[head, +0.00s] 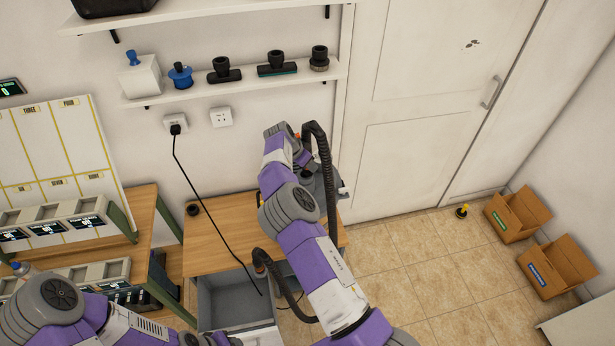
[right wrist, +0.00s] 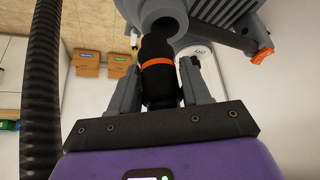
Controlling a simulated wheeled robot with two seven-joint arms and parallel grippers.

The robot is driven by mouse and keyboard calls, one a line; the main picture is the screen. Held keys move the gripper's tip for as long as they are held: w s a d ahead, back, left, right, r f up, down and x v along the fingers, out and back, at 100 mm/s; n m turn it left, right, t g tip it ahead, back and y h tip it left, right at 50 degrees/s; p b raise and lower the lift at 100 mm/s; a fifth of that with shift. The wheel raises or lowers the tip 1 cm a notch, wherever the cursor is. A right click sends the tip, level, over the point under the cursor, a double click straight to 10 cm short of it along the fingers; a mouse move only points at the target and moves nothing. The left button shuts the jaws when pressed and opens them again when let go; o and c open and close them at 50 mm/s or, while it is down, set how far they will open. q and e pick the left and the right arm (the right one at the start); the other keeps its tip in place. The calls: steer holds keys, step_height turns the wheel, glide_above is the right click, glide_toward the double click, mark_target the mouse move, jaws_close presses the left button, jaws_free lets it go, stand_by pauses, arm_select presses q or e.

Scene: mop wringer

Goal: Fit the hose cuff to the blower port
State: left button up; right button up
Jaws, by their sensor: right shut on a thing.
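My right gripper (right wrist: 163,85) is shut on the black hose cuff (right wrist: 158,50), which has an orange ring. The cuff's front end is at the mouth of the grey blower port (right wrist: 163,14); I cannot tell whether it is inside the port or just in front of it. The grey blower (head: 326,186) stands on the wooden workbench, partly hidden by my right arm. The ribbed black hose (head: 322,150) arches beside my right arm and also shows at the left of the right wrist view (right wrist: 42,90). My right fingers are hidden in the head view.
The workbench (head: 215,225) has an open grey drawer (head: 235,298) in front, with another hose section (head: 285,283) near it. A black cord hangs from a wall socket (head: 176,123). A shelf (head: 225,88) holds several nozzles. Two cardboard boxes (head: 517,214) stand on the floor at right.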

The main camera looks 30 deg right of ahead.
steer(key=shift+w, duration=0.1)
stand_by(0.3)
steer(key=shift+w+a+y, duration=0.25)
steer(key=shift+w+y, duration=0.05)
steer(key=shift+w, duration=0.15)
steer(key=shift+f+b, duration=1.6)
steer(key=shift+b, duration=0.05)
stand_by(0.8)
steer(key=o, duration=1.3)
steer(key=shift+a, duration=0.1)
steer(key=b+v, duration=0.1)
steer(key=v, duration=0.6)
steer(key=shift+s+r, duration=0.1)
steer(key=shift+r, duration=0.15)
